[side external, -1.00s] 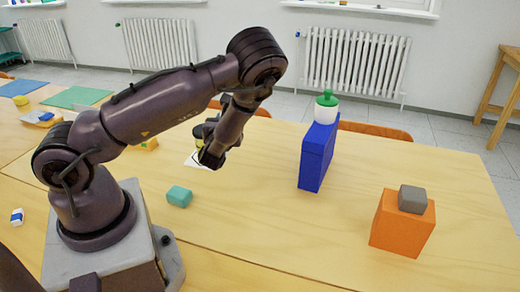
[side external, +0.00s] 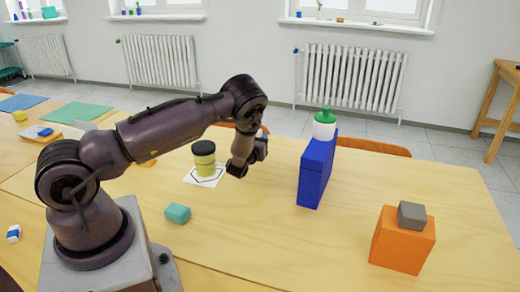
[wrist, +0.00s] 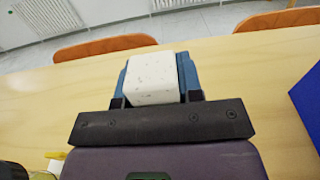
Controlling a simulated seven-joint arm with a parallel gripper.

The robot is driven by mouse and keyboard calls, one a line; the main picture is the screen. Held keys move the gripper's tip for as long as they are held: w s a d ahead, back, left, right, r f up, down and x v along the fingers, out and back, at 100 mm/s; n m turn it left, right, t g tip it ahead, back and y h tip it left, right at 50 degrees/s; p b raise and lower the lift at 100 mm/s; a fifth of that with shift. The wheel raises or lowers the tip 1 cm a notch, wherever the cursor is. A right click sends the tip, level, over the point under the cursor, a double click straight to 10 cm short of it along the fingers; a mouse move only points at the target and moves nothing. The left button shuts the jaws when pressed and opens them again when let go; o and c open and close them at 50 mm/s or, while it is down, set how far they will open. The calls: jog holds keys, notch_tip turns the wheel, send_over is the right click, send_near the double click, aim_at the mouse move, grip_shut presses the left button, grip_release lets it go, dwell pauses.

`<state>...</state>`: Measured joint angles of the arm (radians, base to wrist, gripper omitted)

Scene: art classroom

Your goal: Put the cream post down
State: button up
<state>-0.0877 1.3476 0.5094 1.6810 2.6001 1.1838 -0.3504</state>
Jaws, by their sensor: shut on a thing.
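My gripper (wrist: 155,88) is shut on the cream post (wrist: 152,72), whose pale, speckled end shows between the two blue fingers in the wrist view. In the side view my gripper (side external: 256,150) is over the table, between the yellow stack and the blue block. The post cannot be made out there, hidden behind my wrist. Whether its lower end touches the table cannot be told.
A yellow cylinder stack with a black top (side external: 204,158) stands on a marked white sheet (side external: 205,181). A blue block (side external: 316,175) carries a white and green bottle (side external: 324,128). An orange block (side external: 402,245) carries a grey block (side external: 412,215). A teal block (side external: 178,213) lies in front.

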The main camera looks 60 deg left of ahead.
jog(key=shift+w+a+f, duration=0.3)
jog(key=shift+w+f, duration=0.1)
jog(key=shift+f, duration=0.15)
jog(key=shift+w+a+f, duration=0.1)
jog(key=shift+w+f, duration=0.1)
jog(key=shift+f, duration=1.55)
jog(key=shift+f, duration=0.15)
jog(key=o, duration=0.9)
jog(key=shift+o, duration=0.2)
